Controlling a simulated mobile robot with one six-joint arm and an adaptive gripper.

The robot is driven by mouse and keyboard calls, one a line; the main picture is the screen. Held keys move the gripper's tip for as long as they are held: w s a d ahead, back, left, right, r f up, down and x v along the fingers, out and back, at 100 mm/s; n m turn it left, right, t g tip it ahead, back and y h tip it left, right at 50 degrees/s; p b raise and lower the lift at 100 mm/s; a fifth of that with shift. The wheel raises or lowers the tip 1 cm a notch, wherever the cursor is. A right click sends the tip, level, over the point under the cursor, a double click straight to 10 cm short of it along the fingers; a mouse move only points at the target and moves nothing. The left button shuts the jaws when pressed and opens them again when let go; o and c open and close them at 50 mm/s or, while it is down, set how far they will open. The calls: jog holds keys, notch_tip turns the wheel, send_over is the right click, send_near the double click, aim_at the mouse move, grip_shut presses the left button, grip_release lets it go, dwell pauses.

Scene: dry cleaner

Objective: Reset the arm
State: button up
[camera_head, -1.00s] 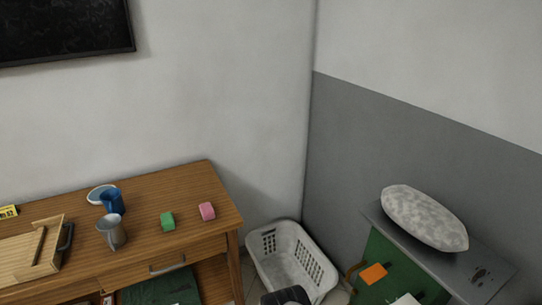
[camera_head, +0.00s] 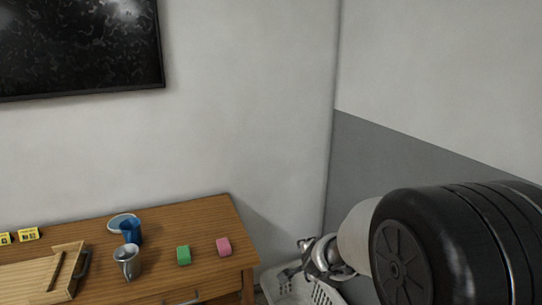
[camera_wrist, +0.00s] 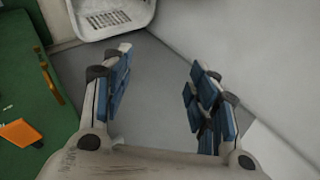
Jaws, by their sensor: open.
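My gripper (camera_wrist: 160,105) is open in the wrist view, with blue pads on both fingers and nothing between them. Grey wall shows through the gap. In the head view my gripper (camera_head: 318,258) is small and partly seen beyond my arm, which fills the lower right. It appears in front of the white laundry basket (camera_head: 285,285), to the right of the wooden table (camera_head: 205,215).
The wrist view shows the basket (camera_wrist: 112,32), a green surface (camera_wrist: 25,70) and an orange item (camera_wrist: 20,132).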

jog(key=s+a+r+n+y, duration=0.1)
jog(key=s+r+n, duration=0.3)
jog(key=s+r, duration=0.3)
jog(key=s+d+r+n+g, duration=0.1)
jog(key=s+n, duration=0.5)
jog(key=s, duration=0.8)
jog(key=s+d+r+n+g, duration=0.2)
jog(key=s+n, duration=0.3)
jog(key=s, duration=1)
jog(key=shift+d+r+n+g+h, duration=0.2)
jog(key=shift+d+n+g+h, duration=0.2)
jog(key=shift+d+g, duration=0.4)
